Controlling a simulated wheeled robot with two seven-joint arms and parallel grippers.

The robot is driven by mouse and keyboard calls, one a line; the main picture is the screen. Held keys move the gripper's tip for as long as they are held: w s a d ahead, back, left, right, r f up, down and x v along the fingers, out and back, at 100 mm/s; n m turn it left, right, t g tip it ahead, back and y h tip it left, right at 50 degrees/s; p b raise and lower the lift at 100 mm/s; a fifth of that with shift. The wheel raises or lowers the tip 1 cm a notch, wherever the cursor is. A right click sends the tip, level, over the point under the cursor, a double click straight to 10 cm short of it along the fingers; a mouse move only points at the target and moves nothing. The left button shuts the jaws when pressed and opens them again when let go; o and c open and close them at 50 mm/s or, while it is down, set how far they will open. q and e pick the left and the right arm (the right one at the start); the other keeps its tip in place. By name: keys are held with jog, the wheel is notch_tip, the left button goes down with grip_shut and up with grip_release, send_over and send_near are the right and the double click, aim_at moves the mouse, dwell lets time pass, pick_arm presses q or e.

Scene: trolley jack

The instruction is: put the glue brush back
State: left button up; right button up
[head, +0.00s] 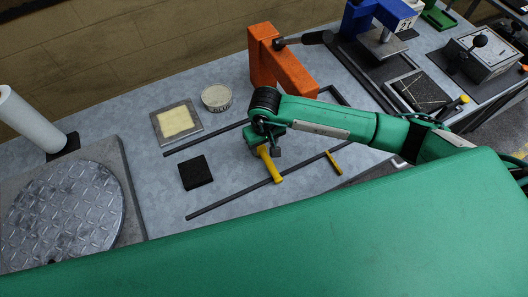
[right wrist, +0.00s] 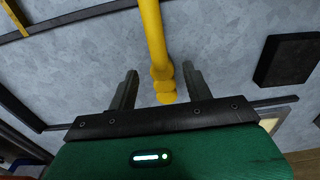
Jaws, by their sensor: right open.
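My right gripper (head: 264,146) is low over the grey worktop, its fingers apart. In the right wrist view the open gripper (right wrist: 154,82) has a yellow, rod-like handle (right wrist: 155,45) with a knobbed end between its fingertips, not gripped. The handle shows in the head view (head: 269,164) just below the gripper, reaching to a dark rail. It may be the glue brush; no bristles show, and I cannot tell whether it touches the worktop. A round pale tin (head: 216,97) stands behind, left of the gripper. My left gripper is out of view.
Dark rails (head: 230,202) frame this area, with a short yellow bar (head: 333,163) at right. A black block (head: 195,172) and a yellow-filled square tray (head: 177,121) lie left. An orange stand (head: 264,62) rises behind. A round metal plate (head: 65,215) is far left.

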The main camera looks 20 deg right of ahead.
aim_at(264, 154)
notch_tip(264, 154, up, 7)
jog(key=b, duration=0.1)
jog(key=shift+s+f, duration=0.1)
jog(key=shift+s, duration=0.05)
dwell(0.5)
